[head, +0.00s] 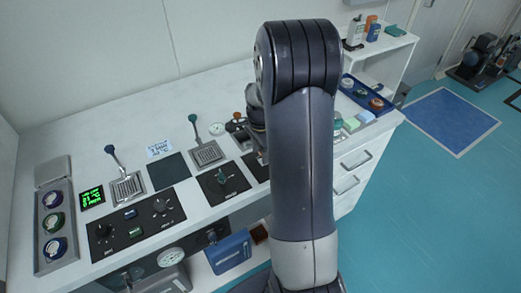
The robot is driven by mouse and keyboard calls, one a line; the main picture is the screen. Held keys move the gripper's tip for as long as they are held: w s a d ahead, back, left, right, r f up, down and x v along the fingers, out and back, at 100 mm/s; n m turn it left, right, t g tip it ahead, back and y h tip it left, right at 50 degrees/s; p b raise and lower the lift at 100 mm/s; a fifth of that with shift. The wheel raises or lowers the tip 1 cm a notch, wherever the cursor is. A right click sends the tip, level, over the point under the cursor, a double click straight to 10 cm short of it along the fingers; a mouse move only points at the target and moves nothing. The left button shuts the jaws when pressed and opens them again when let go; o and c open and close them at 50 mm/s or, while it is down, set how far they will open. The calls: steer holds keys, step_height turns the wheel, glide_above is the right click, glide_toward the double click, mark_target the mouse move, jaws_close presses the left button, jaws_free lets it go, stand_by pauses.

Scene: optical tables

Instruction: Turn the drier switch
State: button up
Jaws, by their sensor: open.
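Which control is the drier switch I cannot tell, as the panel labels are too small to read. A long black panel (132,240) on the counter's front left carries dark round knobs (163,206) and small coloured buttons (130,213). A second black panel (238,188) to its right has a green-topped knob (222,178). A third black panel (257,170) is partly hidden behind my arm. My arm stands upright across the middle of the view, and part of my wrist shows left of it over the counter. My gripper's fingers are hidden, so its place relative to the panels is unclear.
Two levers, blue-topped (110,150) and green-topped (193,119), rise from the white counter (130,110). A blue tray (347,83) is at right. The teal floor right is mostly free.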

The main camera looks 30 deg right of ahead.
steer(key=shift+c, duration=0.4)
jaws_close()
steer(key=shift+d+r, duration=0.1)
steer(key=shift+d+r+y+p, duration=0.1)
steer(key=shift+d+y+p, duration=0.25)
steer(key=shift+y, duration=0.25)
steer(key=shift+d+r+y+p, duration=0.1)
steer(key=shift+d+y+p, duration=0.1)
steer(key=shift+y+p, duration=0.3)
steer(key=y, duration=0.1)
steer(key=d+y, duration=0.1)
steer(key=y+p, duration=0.1)
steer(key=shift+d+f+y, duration=0.1)
steer(key=shift+d+y, duration=0.15)
steer(key=shift+y, duration=0.15)
steer(key=y, duration=0.1)
steer(key=d+y, duration=0.1)
steer(key=y, duration=0.1)
steer(key=shift+w+d+f, duration=0.1)
steer(key=shift+d+f, duration=0.1)
steer(key=shift+f, duration=0.15)
steer(key=shift+d+f+y+b, duration=0.15)
steer(key=shift+d+y+b, duration=0.1)
steer(key=shift+y, duration=0.5)
steer(key=shift+d+f+y+b, duration=0.1)
steer(key=shift+d+y+b, duration=0.1)
steer(key=shift+y, duration=0.55)
